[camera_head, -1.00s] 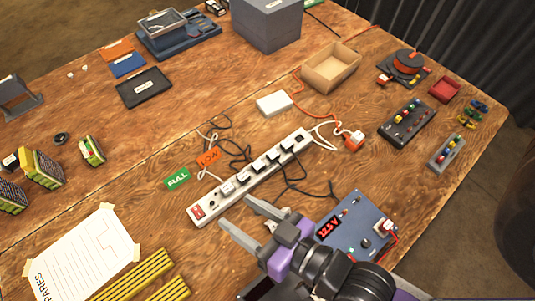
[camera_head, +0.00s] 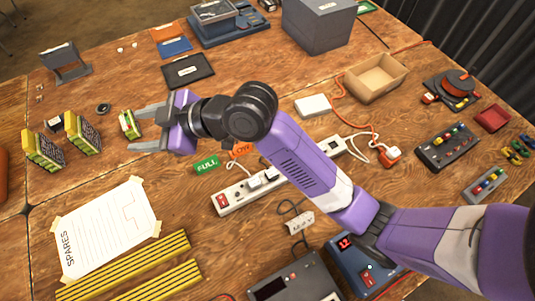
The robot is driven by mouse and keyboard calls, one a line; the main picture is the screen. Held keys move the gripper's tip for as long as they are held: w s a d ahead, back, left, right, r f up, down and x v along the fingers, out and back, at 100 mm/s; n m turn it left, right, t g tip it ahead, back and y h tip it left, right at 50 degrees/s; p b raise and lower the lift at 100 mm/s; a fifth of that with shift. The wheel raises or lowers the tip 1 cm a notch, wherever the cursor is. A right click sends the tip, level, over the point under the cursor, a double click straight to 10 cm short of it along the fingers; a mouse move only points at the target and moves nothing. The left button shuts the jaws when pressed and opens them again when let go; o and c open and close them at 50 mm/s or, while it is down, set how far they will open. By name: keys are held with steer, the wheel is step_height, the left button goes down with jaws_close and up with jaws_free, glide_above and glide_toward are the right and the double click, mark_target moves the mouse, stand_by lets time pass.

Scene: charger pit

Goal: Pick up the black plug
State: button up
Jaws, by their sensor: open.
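My gripper (camera_head: 133,130) is open over the left part of the table. A small green-and-yellow block (camera_head: 127,125) lies close to its fingertips; I cannot tell whether they touch. The white power strip (camera_head: 232,198) lies diagonally mid-table, its middle hidden behind my arm. A white plug (camera_head: 254,182) and a dark plug (camera_head: 271,173) show on its near part; I cannot tell whether the dark one is the black plug. A small black item (camera_head: 55,123) stands behind the yellow-and-black blocks (camera_head: 83,135), too small to identify.
A black round piece (camera_head: 103,108) and black tray (camera_head: 188,71) lie beyond my gripper. A taped paper sheet (camera_head: 105,230) and yellow strips (camera_head: 125,268) lie nearer. A white block with a black cord (camera_head: 301,222) lies below my arm. Bare wood lies between sheet and strip.

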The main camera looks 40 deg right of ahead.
steer(key=s+d+f+n+g+h, duration=0.2)
steer(key=s+d+f+g, duration=0.1)
steer(key=d+f, duration=0.4)
steer(key=s+d+f+n+g+h, duration=0.2)
steer(key=s+d+f+g+h, duration=0.15)
steer(key=d+f, duration=0.45)
steer(key=s+d+f+g, duration=0.1)
steer(key=s+d, duration=0.3)
steer(key=d, duration=0.1)
steer(key=s+d+f+g+h, duration=0.1)
steer(key=s+d+g, duration=0.1)
steer(key=s+d, duration=0.2)
steer(key=s+d+f+g+h, duration=0.1)
steer(key=s+d, duration=0.3)
steer(key=d, duration=0.3)
steer(key=shift+s+d+f+h, duration=0.15)
steer(key=shift+s+d+h, duration=0.1)
steer(key=shift+d, duration=0.15)
steer(key=shift+s+d+f, duration=0.1)
steer(key=shift+d+f, duration=0.05)
steer(key=shift+f, duration=0.15)
steer(key=shift+f+p, duration=0.6)
steer(key=shift+f, duration=2.95)
jaws_close()
